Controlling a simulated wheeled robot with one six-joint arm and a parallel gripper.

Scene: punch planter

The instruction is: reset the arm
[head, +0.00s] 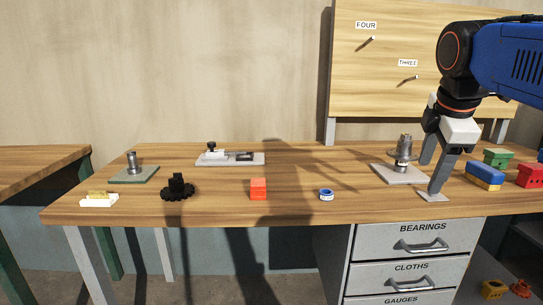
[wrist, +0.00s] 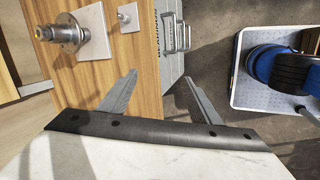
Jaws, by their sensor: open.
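My gripper (head: 431,178) is open and empty at the right of the workbench, with its fingers pointing down. It also shows in the wrist view (wrist: 160,79), with its two fingers spread apart and nothing between them. A metal stepped fitting (head: 404,148) stands upright on a grey plate (head: 386,175) just left of the gripper. The fitting (wrist: 69,35) shows at the upper left of the wrist view, apart from the fingers. A small pale square plate (wrist: 128,18) lies beside it on the bench top.
An orange block (head: 258,189), a blue-and-white ring (head: 326,194) and a black toothed part (head: 177,188) sit along the bench. Red (head: 530,175), green (head: 497,158) and blue-yellow (head: 484,175) bins crowd the right. A peg board (head: 385,85) stands behind; labelled drawers (head: 415,244) lie below.

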